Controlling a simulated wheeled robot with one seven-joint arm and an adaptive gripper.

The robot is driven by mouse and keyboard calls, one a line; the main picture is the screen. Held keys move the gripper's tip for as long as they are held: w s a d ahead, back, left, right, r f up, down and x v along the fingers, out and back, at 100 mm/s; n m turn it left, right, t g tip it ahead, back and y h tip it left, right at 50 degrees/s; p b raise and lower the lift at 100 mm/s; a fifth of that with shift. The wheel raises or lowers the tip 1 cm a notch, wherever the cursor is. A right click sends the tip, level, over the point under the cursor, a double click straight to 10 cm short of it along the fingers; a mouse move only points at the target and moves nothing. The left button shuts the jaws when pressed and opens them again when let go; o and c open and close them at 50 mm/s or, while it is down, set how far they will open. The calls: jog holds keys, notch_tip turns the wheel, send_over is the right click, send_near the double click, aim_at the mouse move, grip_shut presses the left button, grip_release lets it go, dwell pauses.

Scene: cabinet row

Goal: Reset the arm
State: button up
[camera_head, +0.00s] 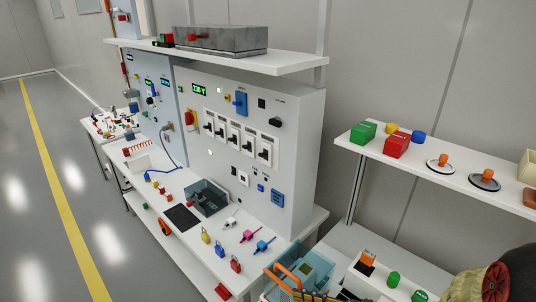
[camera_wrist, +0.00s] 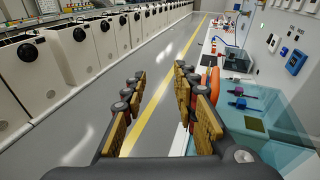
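My gripper (camera_wrist: 160,78) fills the lower middle of the wrist view. Its two tan-padded, dark-jointed fingers stand apart, with only grey floor and a yellow line visible between them. It is open and holds nothing. In the head view, part of its yellow-and-black fingers (camera_head: 312,296) shows at the bottom edge, beside a clear blue bin (camera_head: 318,262). A rounded dark part of my arm shows at the lower right corner of the head view. The rest of the arm is out of view.
The bin's orange handle (camera_wrist: 213,84) is close to the right finger in the wrist view. A control panel (camera_head: 262,165) with breakers stands behind a white bench (camera_head: 225,250) holding padlocks. A shelf (camera_head: 440,178) is at right. Aisle floor (camera_wrist: 165,100) is clear.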

jog(key=s+a+r+n+g+h, duration=0.1)
jog(key=s+r+n+g+h, duration=0.2)
jog(key=s+n+g+h, duration=0.65)
jog(key=d+r+n+t+h, duration=0.5)
jog(key=d+r+n+t, duration=0.3)
jog(key=n, duration=0.5)
jog(key=d+r, duration=0.2)
jog(key=d, duration=0.1)
jog(key=shift+s+r, duration=0.15)
jog(key=shift+s, duration=0.1)
jog(key=shift+o, duration=0.3)
dwell(0.8)
